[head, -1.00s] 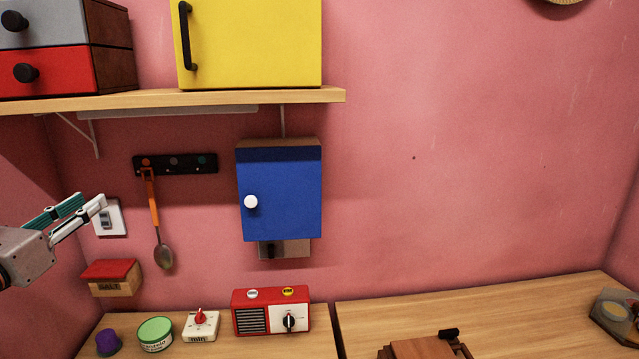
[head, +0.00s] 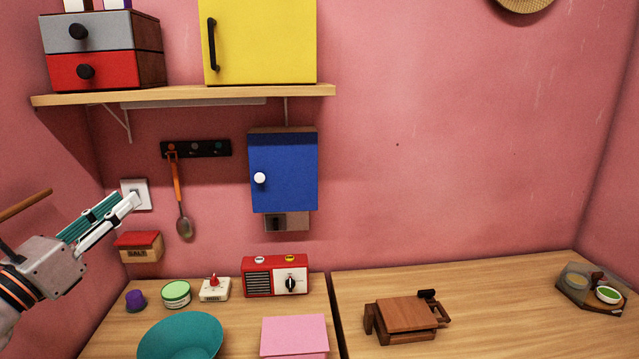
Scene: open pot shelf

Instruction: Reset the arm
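My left arm comes in from the left edge of the head view. Its gripper (head: 128,198) has teal and white fingers that point up and right, with a narrow gap between them. Nothing shows between the fingers. It is in front of the left part of the wall, overlapping the white wall switch (head: 143,185) in the picture, above the salt box (head: 140,246). I cannot tell its distance from the wall. My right gripper is not in view.
A blue cabinet (head: 283,181) and a rack (head: 196,149) with a hanging spoon (head: 177,185) are on the wall under a shelf (head: 190,96). The counter below holds a red radio (head: 262,276), a teal bowl (head: 181,338), a pink object (head: 294,337) and a wooden object (head: 407,314).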

